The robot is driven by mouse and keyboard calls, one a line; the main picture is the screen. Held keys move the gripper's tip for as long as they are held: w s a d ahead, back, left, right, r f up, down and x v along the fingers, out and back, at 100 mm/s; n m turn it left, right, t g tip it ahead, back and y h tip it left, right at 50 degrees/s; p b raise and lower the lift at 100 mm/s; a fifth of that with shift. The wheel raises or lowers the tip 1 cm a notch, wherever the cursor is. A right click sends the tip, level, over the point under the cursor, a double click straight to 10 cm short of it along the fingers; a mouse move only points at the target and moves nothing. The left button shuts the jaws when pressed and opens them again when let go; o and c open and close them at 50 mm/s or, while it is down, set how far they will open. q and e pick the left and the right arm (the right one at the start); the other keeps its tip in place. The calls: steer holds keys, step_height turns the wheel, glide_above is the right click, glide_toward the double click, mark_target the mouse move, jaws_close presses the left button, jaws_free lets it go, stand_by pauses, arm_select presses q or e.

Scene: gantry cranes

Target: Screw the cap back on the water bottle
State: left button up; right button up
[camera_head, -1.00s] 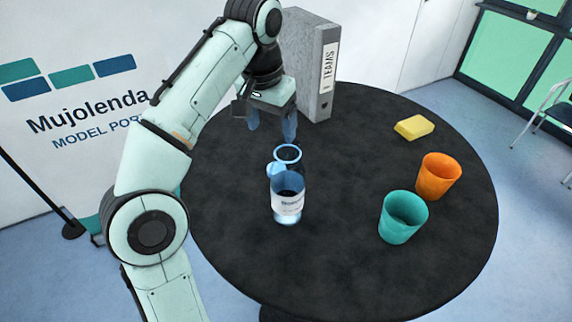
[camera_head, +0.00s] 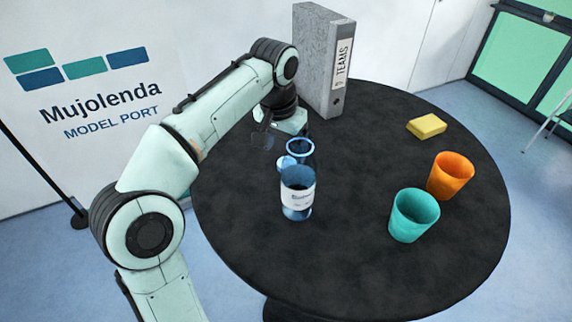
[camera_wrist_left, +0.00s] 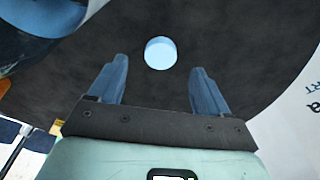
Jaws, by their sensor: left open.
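The clear blue water bottle (camera_head: 298,200) stands upright and uncapped on the black round table, with a white label and its open rim at the top. A pale blue round cap (camera_head: 286,162) lies on the table just behind and left of the bottle; it also shows in the left wrist view (camera_wrist_left: 160,53). My left gripper (camera_head: 283,142) is open and empty above the table, behind the bottle. In the left wrist view its fingers (camera_wrist_left: 157,85) point toward the cap, which appears between and beyond the tips. My right gripper is out of view.
A grey binder (camera_head: 322,60) stands at the back of the table (camera_head: 360,250). A yellow block (camera_head: 427,126), an orange cup (camera_head: 450,176) and a teal cup (camera_head: 413,215) are on the right. The table's middle is clear.

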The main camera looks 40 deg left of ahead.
arm_select(q)
steer(key=shift+w, duration=0.2)
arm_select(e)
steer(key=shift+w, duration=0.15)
arm_select(q)
steer(key=shift+w+f, duration=0.1)
steer(key=f, duration=0.2)
steer(key=f+b, duration=0.1)
steer(key=f, duration=0.1)
steer(key=shift+w+a+f, duration=0.15)
steer(key=shift+a+f, duration=0.05)
steer(key=shift+f, duration=0.2)
steer(key=shift+w, duration=0.15)
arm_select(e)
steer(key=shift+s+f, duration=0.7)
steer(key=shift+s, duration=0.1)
arm_select(q)
steer(key=c, duration=1.1)
